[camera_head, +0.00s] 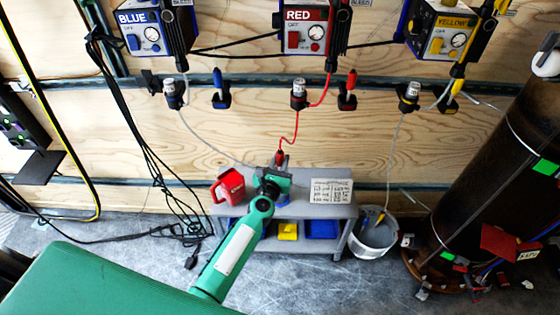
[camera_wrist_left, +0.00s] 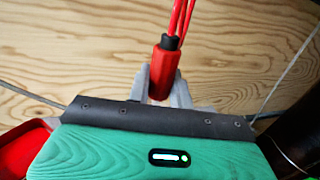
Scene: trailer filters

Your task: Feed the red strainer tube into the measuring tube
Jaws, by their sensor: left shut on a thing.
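The red strainer tube (camera_head: 280,158) hangs at the end of a red line above the grey cart, near the middle of the head view. In the left wrist view the red strainer (camera_wrist_left: 163,74) has a black collar and red lines coming out of its top. My left gripper (camera_head: 275,174) is shut on it, with its grey fingers on either side of the red body. The strainer is close to upright, and its lower end is hidden behind the gripper. I cannot make out a measuring tube for certain. My right gripper is not in view.
The grey cart (camera_head: 349,212) carries a red jug (camera_head: 230,186) on the left and a printed sheet (camera_head: 331,191) on the right. A grey bucket (camera_head: 366,240) stands beside it. A large dark cylinder (camera_head: 480,165) is at right. Black cables (camera_head: 130,120) hang at left.

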